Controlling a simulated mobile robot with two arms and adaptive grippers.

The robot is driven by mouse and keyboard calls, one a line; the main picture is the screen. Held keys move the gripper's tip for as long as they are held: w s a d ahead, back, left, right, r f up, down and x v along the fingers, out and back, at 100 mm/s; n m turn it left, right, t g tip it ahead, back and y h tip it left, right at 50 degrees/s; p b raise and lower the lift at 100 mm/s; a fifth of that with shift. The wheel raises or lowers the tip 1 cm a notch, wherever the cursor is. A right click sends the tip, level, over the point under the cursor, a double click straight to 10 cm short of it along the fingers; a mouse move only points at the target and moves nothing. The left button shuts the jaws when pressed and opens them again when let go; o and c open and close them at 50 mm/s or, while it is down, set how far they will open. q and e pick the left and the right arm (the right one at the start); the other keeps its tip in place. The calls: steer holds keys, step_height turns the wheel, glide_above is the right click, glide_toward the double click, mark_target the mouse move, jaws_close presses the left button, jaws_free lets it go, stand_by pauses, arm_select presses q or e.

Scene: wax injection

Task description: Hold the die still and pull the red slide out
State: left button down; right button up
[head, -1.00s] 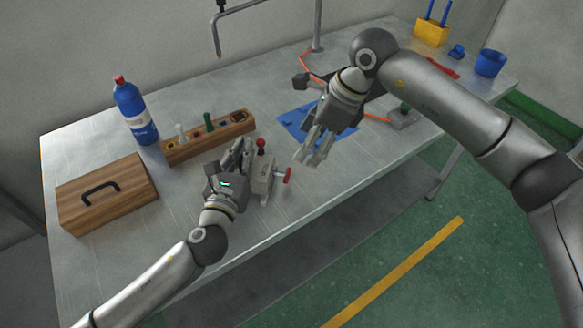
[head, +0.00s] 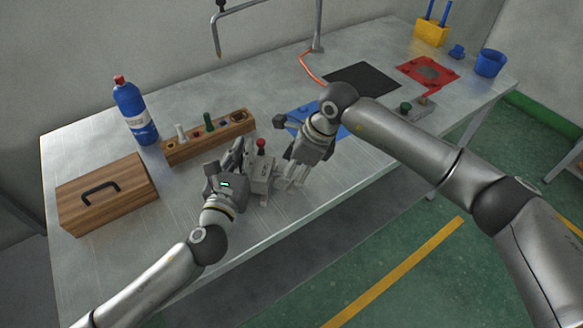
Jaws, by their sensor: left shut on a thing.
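The die (head: 261,174) is a small grey block with a red ball knob (head: 261,143) on top, standing near the table's front edge. My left gripper (head: 243,158) is shut on the die from its left side. My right gripper (head: 286,184) is at the die's right side, fingers pointing down and left. The red slide handle on that side is hidden behind its fingers. I cannot tell whether these fingers are apart or closed on the handle.
A wooden rack (head: 209,139) with several pegs, a blue bottle (head: 134,112) and a wooden box (head: 104,194) stand left. A blue mat (head: 297,119), black mat (head: 362,78) and red mat (head: 427,71) lie right. The table (head: 301,215) is bare in front of the die.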

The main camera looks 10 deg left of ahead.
steer(key=c, duration=1.5)
steer(key=shift+d, duration=0.1)
jaws_close()
steer(key=shift+f, duration=0.1)
